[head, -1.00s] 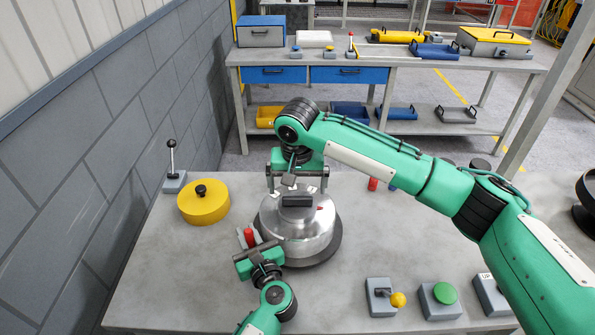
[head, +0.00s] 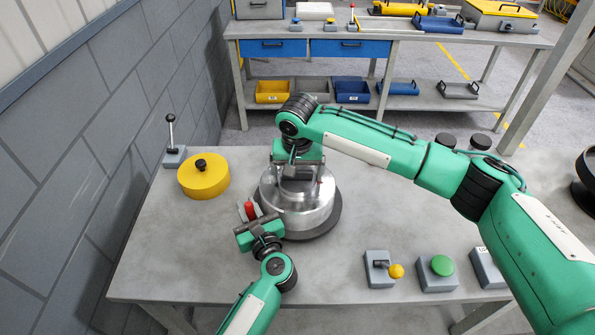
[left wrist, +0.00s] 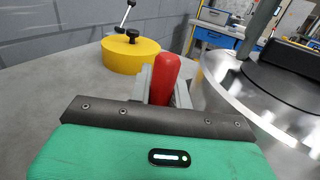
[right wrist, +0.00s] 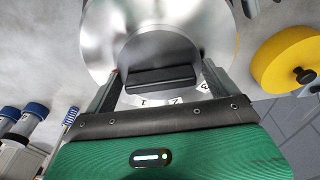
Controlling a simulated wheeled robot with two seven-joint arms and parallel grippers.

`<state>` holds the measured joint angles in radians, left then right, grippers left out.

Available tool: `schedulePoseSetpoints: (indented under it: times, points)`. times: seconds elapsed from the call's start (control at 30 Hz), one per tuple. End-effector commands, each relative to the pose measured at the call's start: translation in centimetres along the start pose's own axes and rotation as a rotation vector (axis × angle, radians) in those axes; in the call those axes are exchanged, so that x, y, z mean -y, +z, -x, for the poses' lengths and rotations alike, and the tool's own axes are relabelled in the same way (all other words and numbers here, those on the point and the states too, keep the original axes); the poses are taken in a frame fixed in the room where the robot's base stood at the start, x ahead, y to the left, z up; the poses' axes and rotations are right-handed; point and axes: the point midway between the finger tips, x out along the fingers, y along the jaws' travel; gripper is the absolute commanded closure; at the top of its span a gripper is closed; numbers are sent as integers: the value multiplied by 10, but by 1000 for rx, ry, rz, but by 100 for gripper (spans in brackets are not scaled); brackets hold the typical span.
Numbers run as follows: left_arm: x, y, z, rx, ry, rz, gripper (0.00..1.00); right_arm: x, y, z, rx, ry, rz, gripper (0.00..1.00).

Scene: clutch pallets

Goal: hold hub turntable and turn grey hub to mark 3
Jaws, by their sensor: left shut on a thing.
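The silver round hub (head: 296,207) sits on a dark turntable disc (head: 330,222) on the grey table. My left gripper (head: 252,218) is shut on the red upright handle (head: 249,209) beside the hub; the handle also shows in the left wrist view (left wrist: 166,78). My right gripper (head: 297,178) is lowered over the hub top. In the right wrist view its open fingers (right wrist: 160,85) stand either side of the black bar (right wrist: 160,79), with gaps at both ends. White labels 1, 2 and 3 (right wrist: 173,100) show near the bar. Which mark the hub points to is unclear.
A yellow disc with a black knob (head: 203,176) and a lever box (head: 173,150) stand at the left by the wall. A yellow-knobbed switch (head: 383,270) and a green button (head: 441,266) are at front right. A workbench (head: 420,60) is behind.

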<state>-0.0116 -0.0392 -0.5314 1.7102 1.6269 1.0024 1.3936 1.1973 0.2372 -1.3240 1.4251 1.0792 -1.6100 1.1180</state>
Motion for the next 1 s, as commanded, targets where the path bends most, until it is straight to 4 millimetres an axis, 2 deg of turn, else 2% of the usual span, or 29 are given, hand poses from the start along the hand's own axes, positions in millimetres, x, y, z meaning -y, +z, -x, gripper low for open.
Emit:
schedulePoseSetpoints:
  times: [0.17, 1.0]
  points:
    - [0, 0, 0, 1, -1, 0, 100, 0, 0, 0, 1, -8, 64, 49]
    - [0, 0, 0, 0, 0, 0, 100, 0, 0, 0, 1, -111, 904, 49]
